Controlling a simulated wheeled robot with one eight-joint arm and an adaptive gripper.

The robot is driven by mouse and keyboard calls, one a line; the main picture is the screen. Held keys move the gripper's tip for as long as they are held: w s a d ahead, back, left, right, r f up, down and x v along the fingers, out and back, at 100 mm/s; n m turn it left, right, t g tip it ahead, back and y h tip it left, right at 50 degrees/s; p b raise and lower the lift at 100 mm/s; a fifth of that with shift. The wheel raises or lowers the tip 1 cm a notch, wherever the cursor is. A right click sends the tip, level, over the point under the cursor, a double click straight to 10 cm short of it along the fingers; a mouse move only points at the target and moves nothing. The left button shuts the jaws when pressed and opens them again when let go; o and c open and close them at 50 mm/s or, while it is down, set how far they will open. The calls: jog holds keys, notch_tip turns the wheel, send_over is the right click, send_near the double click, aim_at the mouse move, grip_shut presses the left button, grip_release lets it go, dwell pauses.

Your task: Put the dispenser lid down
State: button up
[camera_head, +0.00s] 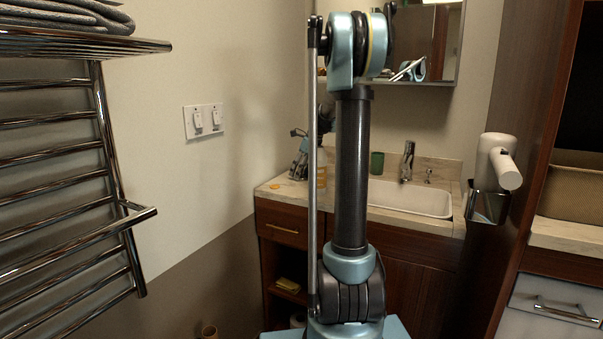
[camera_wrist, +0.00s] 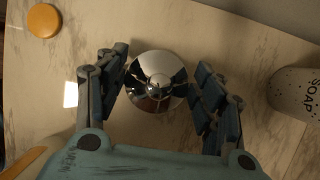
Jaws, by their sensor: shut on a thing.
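The dispenser lid (camera_wrist: 158,82) is a round, shiny chrome piece with a small knob in its middle. In the wrist view it sits between the two fingers of my gripper (camera_wrist: 160,90), which is shut on it. Marble counter shows beneath it; I cannot tell whether the lid touches the counter. In the head view my gripper (camera_head: 299,166) is low over the left end of the counter, partly behind my arm, and the lid cannot be made out there. A speckled pale container marked SOAP (camera_wrist: 296,93) stands to the right of the fingers.
An orange disc (camera_wrist: 44,20) lies on the counter at the upper left of the wrist view. The counter (camera_head: 268,193) holds a sink (camera_head: 425,200), a faucet (camera_head: 407,160) and a green cup (camera_head: 377,162). A towel rack (camera_head: 110,150) stands at the left.

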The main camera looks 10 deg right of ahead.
jog(key=o, duration=0.9)
jog(key=v, duration=1.2)
jog(key=shift+s+r, duration=0.1)
